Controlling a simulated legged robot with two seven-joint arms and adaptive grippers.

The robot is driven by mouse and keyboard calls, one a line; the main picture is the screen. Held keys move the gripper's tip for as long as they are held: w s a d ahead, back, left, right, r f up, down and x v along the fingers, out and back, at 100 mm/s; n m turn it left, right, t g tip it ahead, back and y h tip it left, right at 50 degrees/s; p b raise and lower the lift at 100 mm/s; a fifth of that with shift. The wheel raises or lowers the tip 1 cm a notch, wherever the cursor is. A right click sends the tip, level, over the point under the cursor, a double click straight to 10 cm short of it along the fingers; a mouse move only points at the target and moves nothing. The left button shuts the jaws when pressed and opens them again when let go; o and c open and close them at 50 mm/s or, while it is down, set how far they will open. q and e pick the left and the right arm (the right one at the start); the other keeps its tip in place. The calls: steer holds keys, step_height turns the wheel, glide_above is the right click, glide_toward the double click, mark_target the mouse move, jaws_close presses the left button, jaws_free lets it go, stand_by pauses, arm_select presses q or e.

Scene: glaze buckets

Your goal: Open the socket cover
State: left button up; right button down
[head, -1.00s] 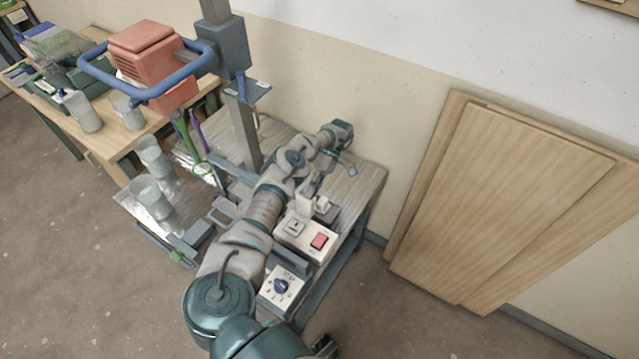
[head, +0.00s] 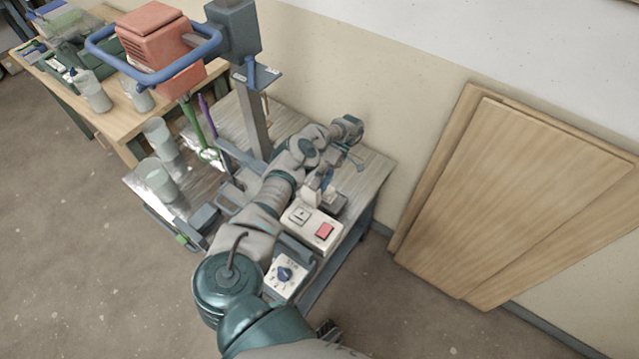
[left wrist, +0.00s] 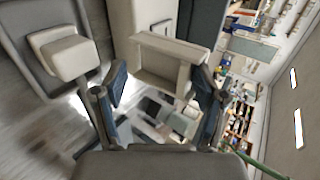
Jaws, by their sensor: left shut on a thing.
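The cream socket cover (left wrist: 162,63) shows in the left wrist view as a shallow, hollow lid between my left gripper's two fingers (left wrist: 158,88). The fingers are shut on it. A cream block (left wrist: 68,54) on a grey plate sits to the left of it. In the head view my left gripper (head: 327,180) is over the far side of the cart, beside a small grey housing (head: 335,204). The fingers and arm partly hide the cover and socket there, so the cover's exact angle is unclear. My right gripper does not show.
A cream box with a red switch (head: 324,231) and a dial box (head: 286,274) stand close to my left arm. A blue-handled red machine (head: 155,45) on a post and translucent buckets (head: 157,180) are at left. Wooden boards (head: 520,190) lean on the wall.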

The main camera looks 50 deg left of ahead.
arm_select(q)
steer(key=shift+s+d, duration=0.1)
steer(key=shift+s, duration=0.05)
steer(key=shift+c, duration=0.6)
step_height(320, 180, up, 10)
steer(key=shift+r, duration=0.15)
steer(key=shift+a, duration=0.2)
